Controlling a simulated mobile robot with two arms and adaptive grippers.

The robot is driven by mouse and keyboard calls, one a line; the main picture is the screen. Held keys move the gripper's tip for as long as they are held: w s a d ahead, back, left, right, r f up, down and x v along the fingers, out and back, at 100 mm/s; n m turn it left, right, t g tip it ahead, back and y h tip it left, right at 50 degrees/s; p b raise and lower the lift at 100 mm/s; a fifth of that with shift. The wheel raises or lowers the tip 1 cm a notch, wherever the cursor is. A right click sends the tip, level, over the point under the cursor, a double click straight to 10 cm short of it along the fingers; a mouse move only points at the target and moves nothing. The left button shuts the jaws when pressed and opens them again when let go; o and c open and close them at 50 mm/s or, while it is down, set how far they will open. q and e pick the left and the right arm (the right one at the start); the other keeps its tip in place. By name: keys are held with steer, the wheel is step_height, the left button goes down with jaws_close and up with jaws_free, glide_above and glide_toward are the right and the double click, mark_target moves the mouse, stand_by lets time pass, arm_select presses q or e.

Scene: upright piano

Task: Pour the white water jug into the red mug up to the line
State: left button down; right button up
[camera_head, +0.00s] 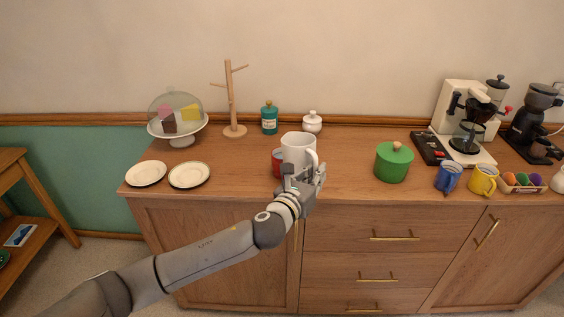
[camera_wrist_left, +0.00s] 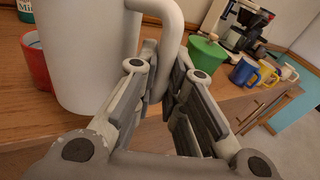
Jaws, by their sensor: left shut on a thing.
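The white water jug (camera_head: 297,147) is upright near the front of the wooden sideboard. In the left wrist view the jug (camera_wrist_left: 85,50) fills the upper left, with its handle between my fingers. My left gripper (camera_head: 303,180) is shut on the jug's handle; its fingers also show in the left wrist view (camera_wrist_left: 160,75). The red mug (camera_head: 277,161) is just left of the jug and partly hidden behind it. The mug (camera_wrist_left: 36,60) also shows at the left edge of the wrist view. My right gripper is not in view.
Two plates (camera_head: 189,175) lie to the left on the sideboard (camera_head: 240,160). A green canister (camera_head: 393,162) stands to the right, then blue (camera_head: 448,177) and yellow mugs (camera_head: 483,180). A teal bottle (camera_head: 269,118) and a white lidded pot (camera_head: 312,122) stand behind.

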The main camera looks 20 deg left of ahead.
arm_select(q)
steer(key=shift+s+d+f+m+t+b, duration=0.2)
steer(key=shift+m+t+b, duration=0.2)
steer(key=shift+m+b, duration=0.3)
step_height(320, 180, up, 5)
steer(key=p, duration=0.5)
steer(key=shift+r, duration=0.15)
steer(key=shift+s, duration=0.1)
steer(key=s+a+f+n+y, duration=0.1)
steer(key=s+a, duration=0.1)
steer(key=s, duration=0.7)
steer(key=s+a+f+y, duration=0.1)
steer(key=s+a+f, duration=0.1)
steer(key=s, duration=0.8)
steer(key=s+a+f+n+y, duration=0.1)
steer(key=s+a, duration=0.3)
steer(key=s, duration=0.5)
steer(key=shift+s+f+n+t+y, duration=0.25)
steer(key=shift+s+n+t+y, duration=0.05)
steer(key=shift+s+y, duration=0.1)
steer(key=shift+w, duration=0.1)
